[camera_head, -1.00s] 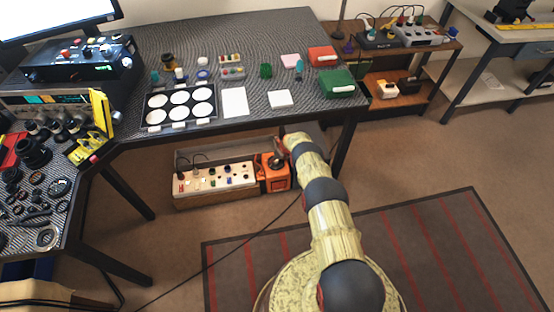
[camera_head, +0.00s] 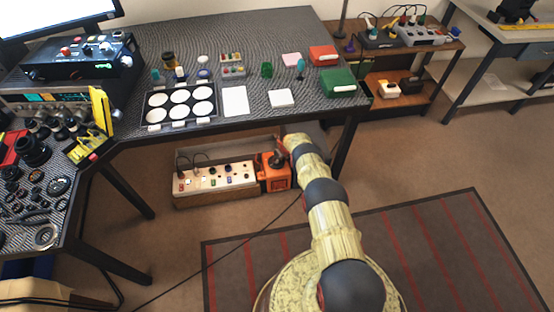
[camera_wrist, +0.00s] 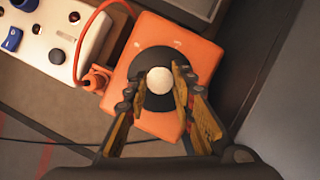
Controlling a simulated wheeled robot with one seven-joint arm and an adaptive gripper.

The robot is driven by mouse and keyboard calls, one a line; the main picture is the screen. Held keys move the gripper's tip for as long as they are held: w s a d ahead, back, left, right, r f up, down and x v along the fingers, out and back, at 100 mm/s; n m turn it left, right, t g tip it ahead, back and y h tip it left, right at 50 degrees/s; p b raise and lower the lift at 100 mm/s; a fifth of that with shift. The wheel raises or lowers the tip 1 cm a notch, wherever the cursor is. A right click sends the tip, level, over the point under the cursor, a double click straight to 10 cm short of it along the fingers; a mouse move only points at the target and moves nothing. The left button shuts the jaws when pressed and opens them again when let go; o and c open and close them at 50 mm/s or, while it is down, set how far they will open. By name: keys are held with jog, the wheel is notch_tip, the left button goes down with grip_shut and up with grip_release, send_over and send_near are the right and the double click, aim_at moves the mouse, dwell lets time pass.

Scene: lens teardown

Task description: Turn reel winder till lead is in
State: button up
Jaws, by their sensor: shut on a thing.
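The reel winder is an orange box (camera_wrist: 196,52) with a round black hub (camera_wrist: 155,62) and a pale round knob (camera_wrist: 160,80) on it, seen close up in the wrist view. It also shows in the head view (camera_head: 273,184), below the bench. My gripper (camera_wrist: 166,85) is shut on the pale knob, one finger on each side of it. An orange-red lead (camera_wrist: 93,24) curves from an orange plug-like piece (camera_wrist: 96,79) at the box's left side.
A white socket strip (camera_head: 215,178) lies left of the winder in a tray under the bench. The bench (camera_head: 240,35) with its tools stands above my gripper. A striped mat (camera_head: 440,250) covers open floor at the right.

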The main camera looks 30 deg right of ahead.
grip_shut()
jog(key=shift+a+m+h, duration=0.1)
jog(key=shift+m+h, duration=0.8)
jog(key=shift+m, duration=1.3)
jog(key=o, duration=0.9)
grip_release()
